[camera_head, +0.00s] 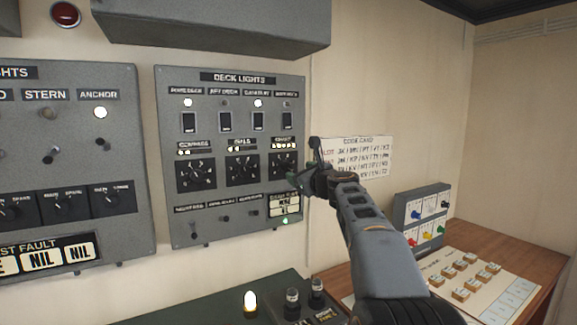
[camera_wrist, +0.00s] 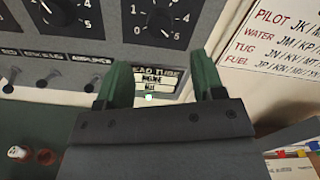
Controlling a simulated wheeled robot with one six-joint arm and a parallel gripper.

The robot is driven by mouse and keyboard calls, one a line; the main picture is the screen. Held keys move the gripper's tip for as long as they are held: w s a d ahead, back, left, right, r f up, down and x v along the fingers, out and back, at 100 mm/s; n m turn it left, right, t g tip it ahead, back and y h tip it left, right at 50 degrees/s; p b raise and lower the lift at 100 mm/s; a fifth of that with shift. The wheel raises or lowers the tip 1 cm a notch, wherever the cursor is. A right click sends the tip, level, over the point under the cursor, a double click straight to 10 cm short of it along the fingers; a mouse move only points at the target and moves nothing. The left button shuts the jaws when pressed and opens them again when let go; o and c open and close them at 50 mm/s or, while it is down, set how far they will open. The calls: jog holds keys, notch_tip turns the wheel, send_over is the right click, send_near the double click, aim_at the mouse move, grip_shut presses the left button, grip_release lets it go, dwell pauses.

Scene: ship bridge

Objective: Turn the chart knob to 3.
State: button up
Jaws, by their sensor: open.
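The chart knob (camera_head: 284,163) is the rightmost of three black dials on the grey deck lights panel (camera_head: 222,214). In the wrist view a dial (camera_wrist: 160,20) with numbers up to 5 shows at the top, cut off by the frame; it looks like the same knob. Its pointer setting is too small to read surely. My gripper (camera_head: 316,162) is just right of the panel's edge in the head view. In the wrist view my gripper (camera_wrist: 164,80) has its two green fingers apart, with nothing between them, below the dial and over the lower label.
A code card (camera_head: 357,160) hangs on the wall to the right. Switches (camera_head: 224,218) line the panel's lower edge. A grey box with coloured switches (camera_head: 422,213) stands on the wooden desk (camera_head: 515,250). Lamps (camera_head: 250,301) stand on the green console below.

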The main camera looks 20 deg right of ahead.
aim_at(287, 168)
jog(key=w+p, duration=0.1)
jog(key=w, duration=0.1)
jog(key=w+p, duration=0.1)
jog(key=w, duration=0.2)
jog(key=w+a+p, duration=0.1)
jog(key=w, duration=0.2)
jog(key=shift+c, duration=0.4)
jog(key=c, duration=0.8)
jog(key=shift+c, duration=0.2)
jog(key=shift+n, duration=0.3)
